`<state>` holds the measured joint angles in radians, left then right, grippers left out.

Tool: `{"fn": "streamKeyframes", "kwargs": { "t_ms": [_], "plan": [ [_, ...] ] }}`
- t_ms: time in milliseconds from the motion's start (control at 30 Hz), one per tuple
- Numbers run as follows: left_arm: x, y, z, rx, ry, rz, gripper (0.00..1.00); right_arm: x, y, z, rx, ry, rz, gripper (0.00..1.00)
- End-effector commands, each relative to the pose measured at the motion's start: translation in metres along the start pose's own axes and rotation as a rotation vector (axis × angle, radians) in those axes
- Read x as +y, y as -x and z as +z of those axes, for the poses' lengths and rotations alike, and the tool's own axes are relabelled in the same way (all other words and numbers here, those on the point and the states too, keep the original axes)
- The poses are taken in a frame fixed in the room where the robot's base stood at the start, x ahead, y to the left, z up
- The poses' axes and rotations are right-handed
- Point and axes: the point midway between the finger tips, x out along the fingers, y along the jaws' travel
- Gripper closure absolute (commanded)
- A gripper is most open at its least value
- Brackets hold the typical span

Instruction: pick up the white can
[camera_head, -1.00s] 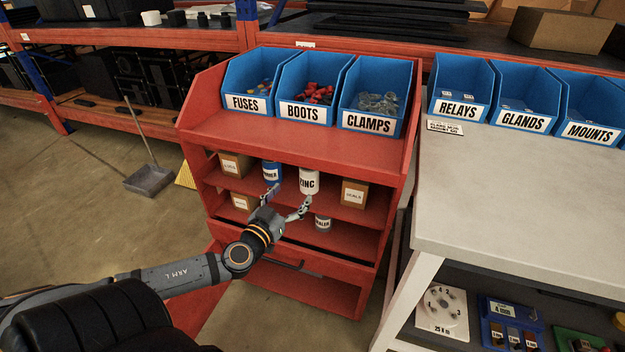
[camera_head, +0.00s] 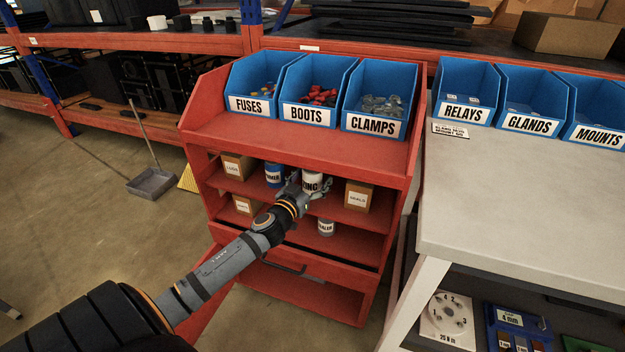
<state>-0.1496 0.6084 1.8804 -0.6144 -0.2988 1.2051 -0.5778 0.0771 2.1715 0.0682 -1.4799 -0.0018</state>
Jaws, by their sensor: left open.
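The white can (camera_head: 312,179), with a dark label partly reading "ZINC", stands upright on the upper shelf of the red cabinet (camera_head: 300,144). My left gripper (camera_head: 309,186) is open in front of it, its fingers spread to the left and right of the can. The gripper hides the lower part of the can. I cannot tell whether a finger touches it. My right gripper is not in view.
A blue can (camera_head: 273,174) stands close on the left, and a cardboard box (camera_head: 358,196) on the right. A grey can (camera_head: 325,228) is on the shelf below. Blue bins (camera_head: 311,90) sit on top. A pale worktable (camera_head: 520,205) is at the right.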

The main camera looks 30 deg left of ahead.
Motion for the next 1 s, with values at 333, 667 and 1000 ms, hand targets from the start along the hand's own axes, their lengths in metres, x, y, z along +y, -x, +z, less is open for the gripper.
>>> {"fn": "streamKeyframes", "kwargs": {
  "t_ms": [333, 667, 1000],
  "plan": [
    [0.0001, -0.0015, 0.0004, 0.0, -0.001, 0.0, 0.34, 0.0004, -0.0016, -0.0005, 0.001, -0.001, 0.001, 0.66],
    [0.0, -0.0014, 0.0004, -0.001, -0.001, 0.0, 0.79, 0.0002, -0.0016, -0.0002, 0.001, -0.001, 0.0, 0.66],
    [0.0002, -0.0015, -0.0013, 0.001, -0.002, 0.001, 0.91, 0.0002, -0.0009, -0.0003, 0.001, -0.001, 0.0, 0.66]
  ]
}}
